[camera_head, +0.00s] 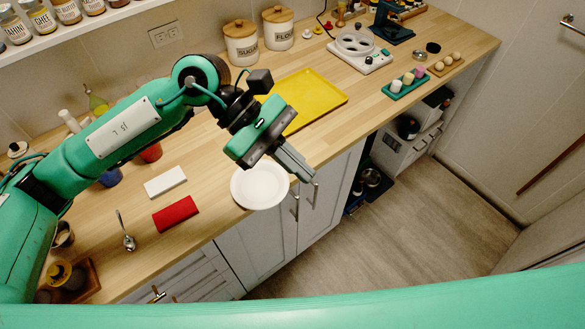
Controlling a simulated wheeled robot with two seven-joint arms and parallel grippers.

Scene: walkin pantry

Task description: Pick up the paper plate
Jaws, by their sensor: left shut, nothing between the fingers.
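The white paper plate (258,187) is at the front edge of the wooden counter, and its near side appears to overhang the edge. My left gripper (304,173) reaches in from the left, over the plate's far right side. Its fingers are shut and empty, with the tips just beyond the plate's right rim. I cannot tell how high they are above the rim. Part of the plate's upper rim is hidden by the gripper. My right gripper is not in view.
A yellow tray (318,88) lies behind the gripper, with sugar (241,45) and flour (278,28) canisters near the wall. A red block (175,214) and a white block (165,182) lie left of the plate. Cabinets with handles are below; open floor (400,225) is to the right.

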